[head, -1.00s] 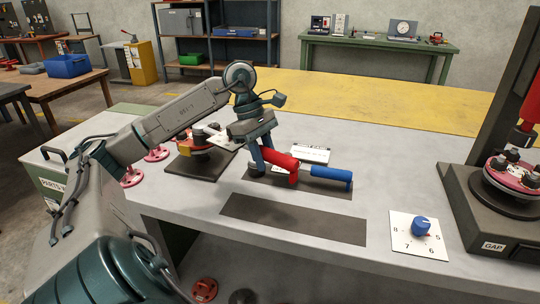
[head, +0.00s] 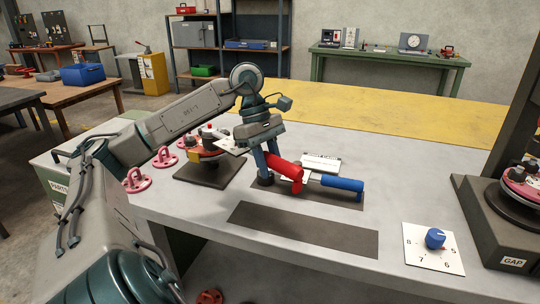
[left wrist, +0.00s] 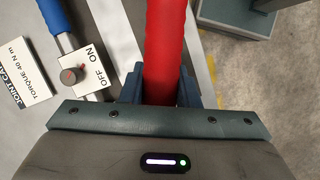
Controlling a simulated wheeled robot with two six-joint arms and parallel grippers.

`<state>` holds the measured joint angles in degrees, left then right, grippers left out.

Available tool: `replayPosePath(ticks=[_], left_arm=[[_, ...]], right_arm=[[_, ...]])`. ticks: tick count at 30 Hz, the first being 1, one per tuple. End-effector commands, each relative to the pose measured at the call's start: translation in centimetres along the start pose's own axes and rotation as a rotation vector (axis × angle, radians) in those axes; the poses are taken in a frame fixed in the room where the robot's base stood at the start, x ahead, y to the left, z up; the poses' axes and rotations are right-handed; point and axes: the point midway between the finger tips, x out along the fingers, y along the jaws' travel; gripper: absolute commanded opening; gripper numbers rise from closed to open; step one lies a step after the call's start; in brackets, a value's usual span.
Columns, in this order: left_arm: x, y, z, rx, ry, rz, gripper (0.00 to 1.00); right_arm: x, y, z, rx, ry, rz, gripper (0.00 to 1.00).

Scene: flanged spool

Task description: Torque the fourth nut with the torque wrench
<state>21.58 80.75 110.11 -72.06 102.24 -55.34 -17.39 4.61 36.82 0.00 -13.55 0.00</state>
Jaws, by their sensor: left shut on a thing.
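My left gripper (head: 267,164) is shut on a red handle (head: 285,170) over the bench. In the left wrist view the red handle (left wrist: 165,50) runs between the two fingers. A tool with a blue handle (head: 342,183) lies just to its right on a dark mat. I cannot tell which of the two is the torque wrench. Another flange (head: 521,186) with nuts stands on the right, cut by the picture edge. My right gripper is not in view.
An empty dark mat (head: 303,230) lies in front. A white dial plate (head: 435,260) with a blue knob is at front right. A card reading torque 40 N m (left wrist: 25,92) and an ON/OFF plate (left wrist: 92,73) lie near the tools. Pink rings (head: 136,180) are at left.

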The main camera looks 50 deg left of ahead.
Motion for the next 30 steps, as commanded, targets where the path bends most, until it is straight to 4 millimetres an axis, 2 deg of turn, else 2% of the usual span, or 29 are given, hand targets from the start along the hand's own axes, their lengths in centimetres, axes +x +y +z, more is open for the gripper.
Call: replayPosePath(ticks=[1,19,30], left_arm=[[-0.8,0.0,0.3,0.000,0.001,0.002,0.00],[-4.6,0.0,1.8,0.000,0.001,0.001,0.00],[-4.9,0.0,1.9,-0.001,0.001,0.001,0.00]], right_arm=[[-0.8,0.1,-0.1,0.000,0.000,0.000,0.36],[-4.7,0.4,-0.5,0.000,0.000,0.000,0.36],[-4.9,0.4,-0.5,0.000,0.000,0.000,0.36]])
